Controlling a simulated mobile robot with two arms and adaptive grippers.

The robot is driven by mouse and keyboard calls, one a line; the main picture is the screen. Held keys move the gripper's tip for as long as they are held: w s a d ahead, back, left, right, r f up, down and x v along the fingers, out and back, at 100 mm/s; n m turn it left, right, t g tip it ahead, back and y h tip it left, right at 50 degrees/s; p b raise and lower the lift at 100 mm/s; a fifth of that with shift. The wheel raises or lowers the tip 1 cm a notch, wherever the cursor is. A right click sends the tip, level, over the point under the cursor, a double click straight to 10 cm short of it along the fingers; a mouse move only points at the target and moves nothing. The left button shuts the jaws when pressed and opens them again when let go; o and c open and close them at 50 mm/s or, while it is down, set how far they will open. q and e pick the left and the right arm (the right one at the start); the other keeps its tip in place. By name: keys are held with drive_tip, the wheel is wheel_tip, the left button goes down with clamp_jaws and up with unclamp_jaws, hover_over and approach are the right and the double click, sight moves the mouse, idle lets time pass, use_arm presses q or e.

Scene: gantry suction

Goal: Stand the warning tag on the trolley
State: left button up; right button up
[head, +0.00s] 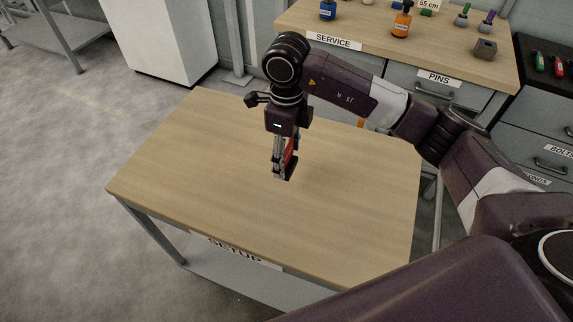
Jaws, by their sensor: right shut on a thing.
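A red piece with a dark lower end, which looks like the warning tag (291,158), is held in my right gripper (281,173). The right gripper points straight down and is shut on it. The gripper hides much of the tag, which looks roughly upright. Its lower end is at or just above the wooden top of the trolley (190,160), near the middle; I cannot tell whether it touches. The trolley has a SETUP label on its front edge. My left gripper is out of view.
Behind is a bench (450,55) labelled SERVICE and PINS, with an orange bottle (402,22), a blue bottle (327,10) and a grey block (485,49). A dark-topped cabinet (540,95) stands at right. A white cabinet (158,38) stands back left. The trolley top is otherwise clear.

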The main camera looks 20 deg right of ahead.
sight(287, 164)
wheel_tip(287, 164, down, 4)
drive_tip(key=shift+f+p, duration=0.25)
drive_tip(key=shift+p, duration=0.1)
drive_tip(key=shift+f, duration=0.35)
drive_tip(key=o, duration=1.2)
drive_tip(key=shift+c, duration=0.2)
drive_tip(key=shift+r, duration=0.3)
wheel_tip(287, 164, up, 10)
drive_tip(key=shift+r+b, duration=0.25)
drive_tip(key=shift+b, duration=0.95)
drive_tip(key=shift+r, duration=0.65)
